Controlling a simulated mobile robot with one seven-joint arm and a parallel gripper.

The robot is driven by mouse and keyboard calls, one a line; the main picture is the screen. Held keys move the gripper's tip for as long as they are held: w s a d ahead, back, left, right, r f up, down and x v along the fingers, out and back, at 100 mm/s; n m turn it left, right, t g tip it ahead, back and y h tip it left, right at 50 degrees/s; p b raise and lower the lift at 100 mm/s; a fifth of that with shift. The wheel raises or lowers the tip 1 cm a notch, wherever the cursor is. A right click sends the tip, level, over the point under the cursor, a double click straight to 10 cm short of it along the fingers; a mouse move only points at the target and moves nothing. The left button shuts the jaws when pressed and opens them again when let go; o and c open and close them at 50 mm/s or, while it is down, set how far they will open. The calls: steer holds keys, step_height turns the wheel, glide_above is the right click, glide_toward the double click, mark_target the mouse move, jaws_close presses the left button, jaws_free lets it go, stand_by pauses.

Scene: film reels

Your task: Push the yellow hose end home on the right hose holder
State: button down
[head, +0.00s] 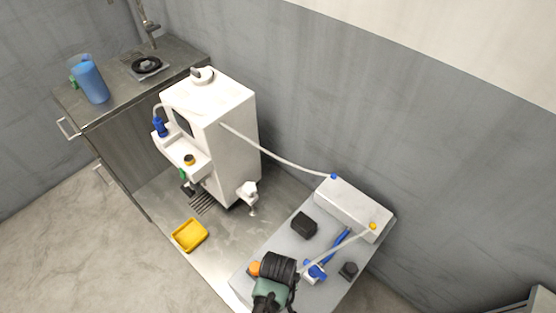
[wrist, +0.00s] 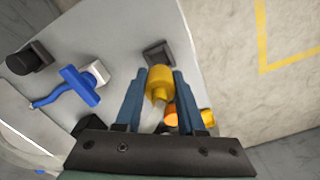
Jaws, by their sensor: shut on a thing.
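The yellow hose end (wrist: 158,84) is between my gripper's two blue-grey fingers in the wrist view, and my gripper (wrist: 157,92) is shut on it. In the head view my gripper (head: 275,272) is over the grey bench top, and its dark body hides the hose end. A dark square piece (wrist: 158,50), which looks like a hose holder, lies just beyond the hose end's tip. I cannot tell whether they touch. A pale hose (head: 340,244) runs from the yellow fitting (head: 373,226) on the white box down to my gripper.
A blue tool with a white block (head: 318,270) lies on the bench (head: 255,258); dark blocks (head: 304,225) (head: 348,270) flank it. An orange piece (head: 254,268) is beside my gripper. The white box (head: 347,208) stands at the back. A white machine (head: 222,130) is at left.

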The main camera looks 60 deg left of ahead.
steer(key=shift+f, duration=0.4)
steer(key=shift+f, duration=0.1)
steer(key=shift+f+b, duration=1.5)
steer(key=shift+f, duration=0.35)
steer(key=shift+c, duration=2.1)
jaws_free()
steer(key=shift+r, duration=0.1)
step_height(320, 180, up, 13)
steer(key=shift+p, duration=1.25)
